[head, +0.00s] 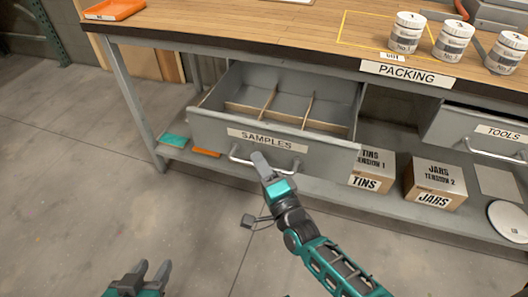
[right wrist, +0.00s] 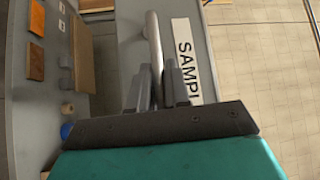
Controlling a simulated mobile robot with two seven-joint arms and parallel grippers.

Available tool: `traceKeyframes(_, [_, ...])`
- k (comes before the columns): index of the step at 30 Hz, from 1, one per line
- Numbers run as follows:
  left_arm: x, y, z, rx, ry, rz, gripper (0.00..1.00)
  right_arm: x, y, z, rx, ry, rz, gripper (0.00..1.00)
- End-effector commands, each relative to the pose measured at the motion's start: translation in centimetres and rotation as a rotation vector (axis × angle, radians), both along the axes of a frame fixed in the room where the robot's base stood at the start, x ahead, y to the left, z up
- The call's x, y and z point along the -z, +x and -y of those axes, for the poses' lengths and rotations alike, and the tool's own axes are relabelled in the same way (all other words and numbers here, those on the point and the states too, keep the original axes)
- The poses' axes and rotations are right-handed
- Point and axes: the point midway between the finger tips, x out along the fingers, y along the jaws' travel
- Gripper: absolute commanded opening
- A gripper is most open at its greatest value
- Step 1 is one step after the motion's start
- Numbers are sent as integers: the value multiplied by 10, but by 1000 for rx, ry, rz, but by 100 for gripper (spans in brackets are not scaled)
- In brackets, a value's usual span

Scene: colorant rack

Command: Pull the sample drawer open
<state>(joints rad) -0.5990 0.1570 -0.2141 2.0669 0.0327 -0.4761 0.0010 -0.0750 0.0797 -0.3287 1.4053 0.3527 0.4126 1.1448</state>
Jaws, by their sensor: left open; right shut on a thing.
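The grey sample drawer (head: 313,154), labelled SAMPLES, stands pulled out from under the workbench in the head view. Its inside shows, with wooden dividers and empty compartments. Its metal bar handle (head: 240,159) runs across the front below the label. My right gripper (head: 262,163) is shut on the handle, near its middle. In the right wrist view the handle (right wrist: 154,40) runs between the fingers, beside the SAMPLES label (right wrist: 185,60). My left gripper (head: 152,270) is open and empty, low at the bottom left, well apart from the drawer.
The tools drawer (head: 470,133) is at the right. Cartons of tins (head: 373,168) and jars (head: 434,184) stand on the lower shelf. White jars (head: 453,41) and an orange tray (head: 114,9) are on the bench top (head: 220,22). The floor (head: 70,170) at left is clear.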

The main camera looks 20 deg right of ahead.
Motion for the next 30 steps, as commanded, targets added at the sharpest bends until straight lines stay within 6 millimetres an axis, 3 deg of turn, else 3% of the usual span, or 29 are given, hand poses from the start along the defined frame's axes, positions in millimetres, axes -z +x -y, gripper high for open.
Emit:
traceKeyframes(9, [-15,2,1,-3,-6,6,43,0,-30,-19,1,2,-3,0])
traceKeyframes(22, [-18,6,3,-6,-11,14,43,1,-33,-21,2,1,0,0])
traceKeyframes(23, [-18,6,3,-6,-11,14,43,1,-33,-21,2,1,0,19])
traceKeyframes(28, [-18,5,3,-5,-11,12,43,0,-33,-22,1,1,0,35])
traceKeyframes(30, [-17,5,2,-4,-9,11,43,0,-32,-22,1,1,0,36])
